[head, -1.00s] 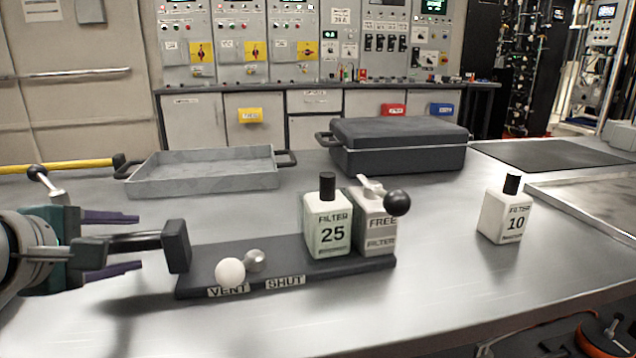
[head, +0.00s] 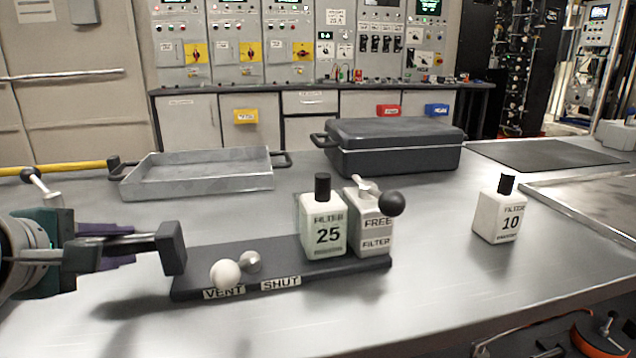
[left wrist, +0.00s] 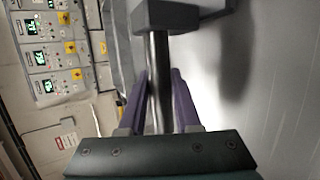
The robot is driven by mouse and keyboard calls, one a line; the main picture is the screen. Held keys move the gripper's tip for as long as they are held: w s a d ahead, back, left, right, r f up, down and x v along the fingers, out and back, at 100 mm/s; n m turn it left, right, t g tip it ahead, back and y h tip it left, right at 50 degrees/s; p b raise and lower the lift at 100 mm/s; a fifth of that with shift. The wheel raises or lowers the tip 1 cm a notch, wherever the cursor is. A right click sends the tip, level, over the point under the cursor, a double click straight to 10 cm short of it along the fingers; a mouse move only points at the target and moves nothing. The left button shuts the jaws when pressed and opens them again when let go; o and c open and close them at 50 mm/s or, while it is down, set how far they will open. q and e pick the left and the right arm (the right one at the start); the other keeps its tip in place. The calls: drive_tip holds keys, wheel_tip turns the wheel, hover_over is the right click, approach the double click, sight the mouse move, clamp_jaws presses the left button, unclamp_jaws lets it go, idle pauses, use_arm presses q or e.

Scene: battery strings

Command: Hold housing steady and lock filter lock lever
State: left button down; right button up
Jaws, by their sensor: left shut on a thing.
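The housing (head: 285,282) is a dark base plate on the table, with a block and a bar handle (head: 118,246) at its left end. My left gripper (head: 105,245) is shut on that handle; the left wrist view shows the purple fingers (left wrist: 160,100) on both sides of the bar. A white filter 25 (head: 323,235) with a black cap stands upright on the base. Beside it is a block marked FREE and FILTER (head: 375,243), with the filter lock lever (head: 391,203) ending in a black ball. A white-ball vent lever (head: 225,274) sits by the VENT label. My right gripper is not in view.
A white filter 10 (head: 499,215) stands to the right on the table. A grey tray (head: 198,182) and a dark closed case (head: 395,157) are behind the housing.

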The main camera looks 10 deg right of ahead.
use_arm(q)
drive_tip(key=shift+w+r, duration=0.1)
drive_tip(key=shift+r, duration=0.15)
drive_tip(key=shift+f, duration=0.1)
drive_tip(key=shift+s+f, duration=0.2)
drive_tip(key=shift+f, duration=0.3)
idle(0.8)
